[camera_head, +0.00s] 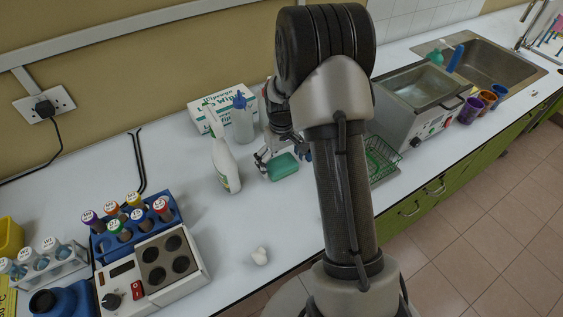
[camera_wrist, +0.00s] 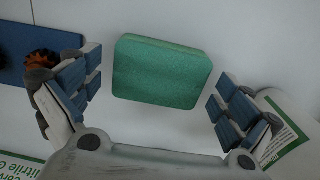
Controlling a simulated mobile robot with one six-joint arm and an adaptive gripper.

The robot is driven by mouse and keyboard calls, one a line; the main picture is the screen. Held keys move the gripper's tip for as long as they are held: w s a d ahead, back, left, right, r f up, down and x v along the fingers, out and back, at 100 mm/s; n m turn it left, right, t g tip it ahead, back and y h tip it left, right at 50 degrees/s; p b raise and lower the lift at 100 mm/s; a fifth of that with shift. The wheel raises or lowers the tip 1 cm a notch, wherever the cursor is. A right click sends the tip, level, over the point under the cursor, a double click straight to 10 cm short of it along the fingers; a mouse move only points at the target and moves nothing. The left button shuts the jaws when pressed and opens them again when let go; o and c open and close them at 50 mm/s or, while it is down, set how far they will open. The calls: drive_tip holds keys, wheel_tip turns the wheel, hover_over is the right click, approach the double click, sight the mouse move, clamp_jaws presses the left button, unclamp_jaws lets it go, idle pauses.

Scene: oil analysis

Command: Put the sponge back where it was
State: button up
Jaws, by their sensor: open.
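The green sponge (camera_head: 283,167) lies flat on the white counter, just right of a white spray bottle. In the wrist view the sponge (camera_wrist: 162,72) sits between my gripper's two blue-padded fingers, with a gap on each side. My gripper (camera_head: 283,154) is open and empty, with its fingers around the sponge and not visibly touching it. In the wrist view my gripper (camera_wrist: 160,95) shows both fingers spread apart. My arm hides part of the counter to the right of the sponge.
The white spray bottle (camera_head: 225,165) stands close left of the sponge. A clear bottle (camera_head: 242,122) and a wipes box (camera_head: 217,108) stand behind. A green wire rack (camera_head: 381,158) and a metal bath (camera_head: 420,95) are right. Tube racks and a heating block (camera_head: 155,275) are front left.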

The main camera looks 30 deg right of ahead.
wheel_tip(320, 180, up, 12)
drive_tip(key=p, duration=0.3)
wheel_tip(320, 180, up, 10)
drive_tip(key=f+t, duration=0.1)
hover_over(282, 163)
drive_tip(key=s+a, duration=0.4)
drive_tip(key=a, duration=0.1)
drive_tip(key=s+a+r+t, duration=0.1)
drive_tip(key=s+a+r, duration=0.2)
drive_tip(key=s, duration=0.4)
drive_tip(key=s+a+r+t, duration=0.1)
drive_tip(key=s+a+r, duration=0.1)
drive_tip(key=s, duration=0.5)
drive_tip(key=s+a+r+t, duration=0.1)
drive_tip(key=s+a+r, duration=0.2)
drive_tip(key=s, duration=0.5)
drive_tip(key=shift+a+r+t, duration=0.3)
drive_tip(key=shift+a, duration=0.4)
drive_tip(key=shift+w, duration=0.1)
